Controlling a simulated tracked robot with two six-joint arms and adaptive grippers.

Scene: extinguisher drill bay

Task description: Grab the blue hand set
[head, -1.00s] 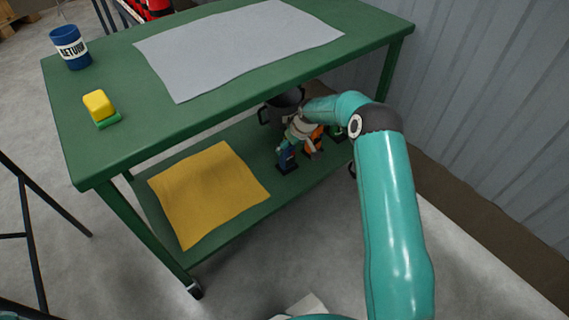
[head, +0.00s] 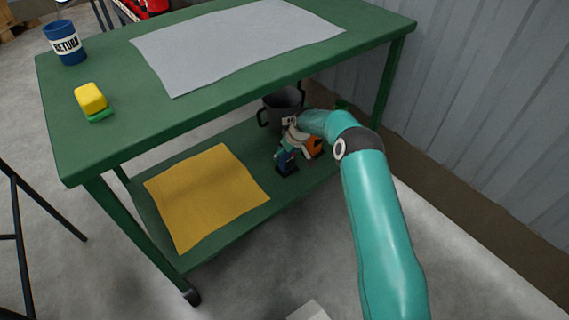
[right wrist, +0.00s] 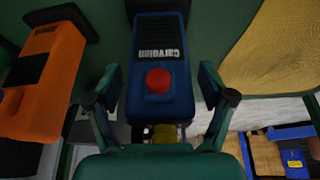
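The blue hand set (head: 286,163) stands on the lower shelf of the green bench in the head view, partly covered by my right gripper. In the right wrist view the blue hand set (right wrist: 161,75) shows a red button and a white upside-down label. My right gripper (right wrist: 162,92) is open, with one finger on each side of the hand set and a narrow gap at both sides. The right gripper (head: 287,150) is small and partly hidden in the head view. My left gripper is in neither view.
An orange device (right wrist: 50,75) stands close to the left in the wrist view. A grey pot (head: 283,104) is behind on the shelf (head: 215,235). A yellow mat (head: 205,195) lies left. The bench top (head: 130,120) overhangs the shelf. A corrugated wall (head: 480,110) is right.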

